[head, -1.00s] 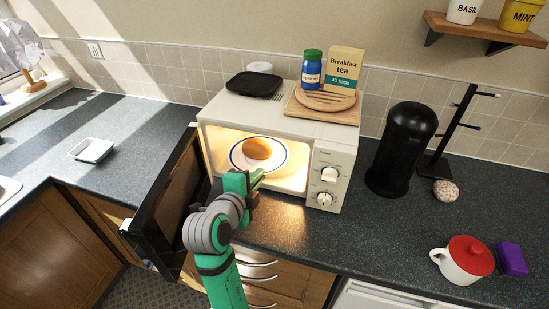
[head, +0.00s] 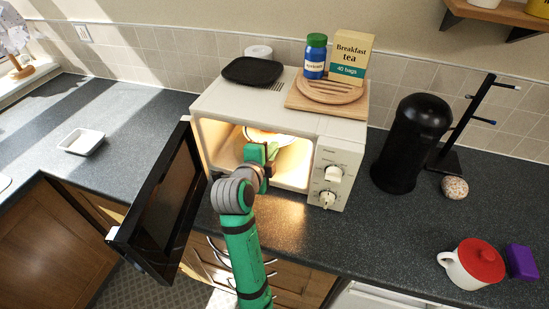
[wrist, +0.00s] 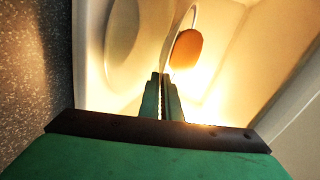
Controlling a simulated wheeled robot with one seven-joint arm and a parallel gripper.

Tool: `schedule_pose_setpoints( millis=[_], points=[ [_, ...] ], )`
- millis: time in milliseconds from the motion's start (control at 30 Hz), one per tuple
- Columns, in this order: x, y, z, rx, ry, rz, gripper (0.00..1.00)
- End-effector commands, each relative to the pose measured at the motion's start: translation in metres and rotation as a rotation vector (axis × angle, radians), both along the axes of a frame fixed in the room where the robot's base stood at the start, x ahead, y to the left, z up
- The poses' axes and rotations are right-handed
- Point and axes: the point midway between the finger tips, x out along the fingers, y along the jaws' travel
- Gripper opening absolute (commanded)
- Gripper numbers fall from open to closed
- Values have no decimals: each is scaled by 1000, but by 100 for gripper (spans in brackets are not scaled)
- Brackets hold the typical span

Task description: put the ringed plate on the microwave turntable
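The white plate with a blue ring (head: 252,136) is inside the open microwave (head: 213,107), partly hidden by the microwave's top edge and my gripper. A brown bun (wrist: 187,48) sits on it in the wrist view. My gripper (head: 264,153) reaches through the opening. In the wrist view its fingers (wrist: 164,78) are close together on the plate's near rim. The pale round turntable (wrist: 122,42) lies on the microwave floor in the wrist view, beside the plate there. The plate appears held above the floor; the exact gap is unclear.
The microwave door (head: 160,205) hangs open to the left of my arm. The control panel (head: 333,178) borders the opening on the right. A black tray (head: 252,70), blue jar (head: 315,57), tea box (head: 350,58) and wooden boards (head: 334,92) are on top.

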Motion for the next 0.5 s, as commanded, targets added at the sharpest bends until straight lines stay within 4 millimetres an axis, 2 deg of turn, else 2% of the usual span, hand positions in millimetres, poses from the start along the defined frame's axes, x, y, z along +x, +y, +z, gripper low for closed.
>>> schedule_pose_setpoints(
  millis=[233,500],
  points=[
    [0,8,-12,-1,-2,11,0],
    [1,7,-43,0,-3,11,0]
  ],
)
